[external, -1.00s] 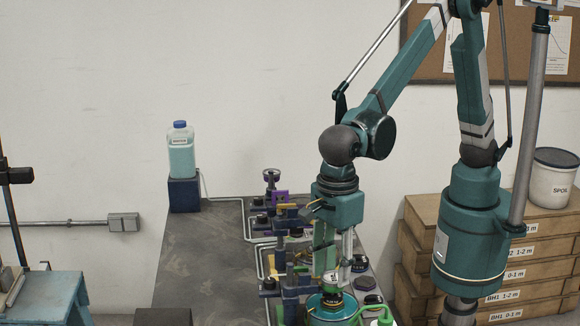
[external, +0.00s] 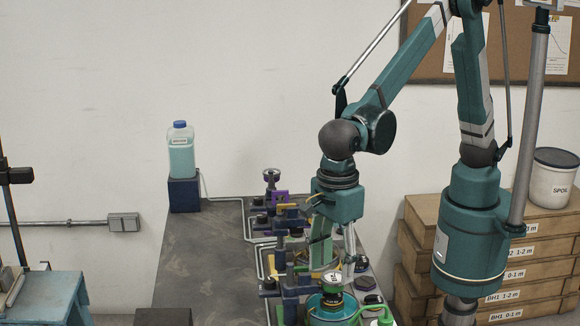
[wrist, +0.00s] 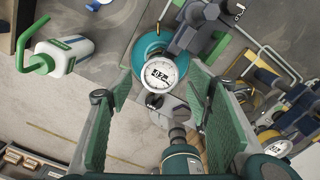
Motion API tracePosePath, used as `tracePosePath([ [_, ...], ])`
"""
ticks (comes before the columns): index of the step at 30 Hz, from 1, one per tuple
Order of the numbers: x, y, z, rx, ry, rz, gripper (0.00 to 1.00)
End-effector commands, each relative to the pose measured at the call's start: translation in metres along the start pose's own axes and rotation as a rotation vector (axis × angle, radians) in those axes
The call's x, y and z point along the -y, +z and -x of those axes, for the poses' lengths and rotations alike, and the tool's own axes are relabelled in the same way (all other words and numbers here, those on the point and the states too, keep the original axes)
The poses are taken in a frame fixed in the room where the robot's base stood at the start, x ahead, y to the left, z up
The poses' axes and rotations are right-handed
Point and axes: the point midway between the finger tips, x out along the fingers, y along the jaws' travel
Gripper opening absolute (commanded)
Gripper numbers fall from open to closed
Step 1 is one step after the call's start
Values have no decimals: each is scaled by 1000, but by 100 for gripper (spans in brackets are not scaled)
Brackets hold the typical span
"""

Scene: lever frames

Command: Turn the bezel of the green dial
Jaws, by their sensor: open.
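A round dial with a white face (wrist: 160,74) sits over a teal round base (wrist: 148,48) in the wrist view. I take it for the green dial; the colour of its thin bezel is hard to tell. In the external view the dial (external: 333,281) stands above its teal base (external: 331,307), just below my gripper (external: 334,264). My gripper (wrist: 160,82) is open, with one green padded finger on each side of the dial in the wrist view. I see no clear contact between the fingers and the bezel.
Dark blue clamps and fixtures (external: 290,287) stand close on the left of the dial. Another dial with yellow parts (wrist: 278,147) is at the right. The bench's left part (external: 200,265) is clear.

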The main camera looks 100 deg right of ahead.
Motion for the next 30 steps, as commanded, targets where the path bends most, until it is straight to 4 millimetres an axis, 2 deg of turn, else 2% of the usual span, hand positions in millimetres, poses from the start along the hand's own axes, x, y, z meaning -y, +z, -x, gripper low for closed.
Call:
tracePosePath([
  [18,0,0,88,0,0,0,50],
  [24,0,0,104,0,0,0,50],
  [30,0,0,108,0,0,0,50],
])
